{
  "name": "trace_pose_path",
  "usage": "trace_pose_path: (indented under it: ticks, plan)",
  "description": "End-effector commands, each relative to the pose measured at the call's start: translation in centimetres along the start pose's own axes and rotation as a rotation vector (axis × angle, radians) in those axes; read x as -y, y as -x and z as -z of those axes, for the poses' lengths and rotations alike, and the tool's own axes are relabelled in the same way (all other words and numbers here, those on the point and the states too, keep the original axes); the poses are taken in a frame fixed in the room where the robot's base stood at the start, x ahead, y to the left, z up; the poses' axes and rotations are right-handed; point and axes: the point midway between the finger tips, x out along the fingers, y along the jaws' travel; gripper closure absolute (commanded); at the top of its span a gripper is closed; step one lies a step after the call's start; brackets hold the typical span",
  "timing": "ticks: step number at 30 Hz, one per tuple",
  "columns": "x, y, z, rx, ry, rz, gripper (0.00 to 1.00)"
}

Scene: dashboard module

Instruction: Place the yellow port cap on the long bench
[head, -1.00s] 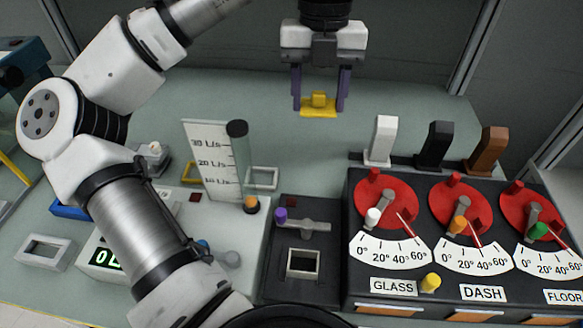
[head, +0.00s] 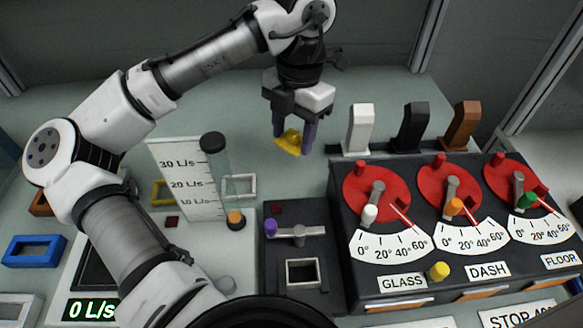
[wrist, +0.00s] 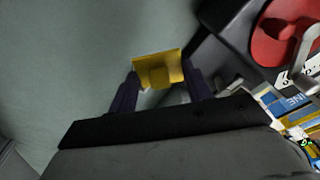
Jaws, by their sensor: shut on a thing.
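The yellow port cap (head: 289,142) is a small flat plate with a raised block on it. My gripper (head: 294,132) is shut on that block, and the cap hangs tilted in the air. In the wrist view the cap (wrist: 158,70) sits between the two purple fingers of my gripper (wrist: 160,88). The long bench (head: 330,85) is the grey-green surface under and behind the modules. The cap is held above it, left of the upright white duct.
White, black (head: 410,128) and brown ducts stand behind the dark dial module (head: 435,235). A flow tube (head: 215,160) and white scale board (head: 185,180) stand left. A blue frame (head: 35,250) lies far left. The bench behind the modules is clear.

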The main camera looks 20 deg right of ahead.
Motion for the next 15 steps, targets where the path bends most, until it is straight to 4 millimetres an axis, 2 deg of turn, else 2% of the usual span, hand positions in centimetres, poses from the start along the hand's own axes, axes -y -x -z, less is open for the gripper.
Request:
trace_pose_path:
  ticks: [1,6,15]
  plan:
    - [0.0,-1.3,0.0,-0.003,0.000,0.001,0.71]
    - [-0.1,-4.7,-0.4,-0.003,0.002,-0.002,0.71]
    - [-0.1,-7.8,-0.8,-0.002,0.003,-0.001,0.71]
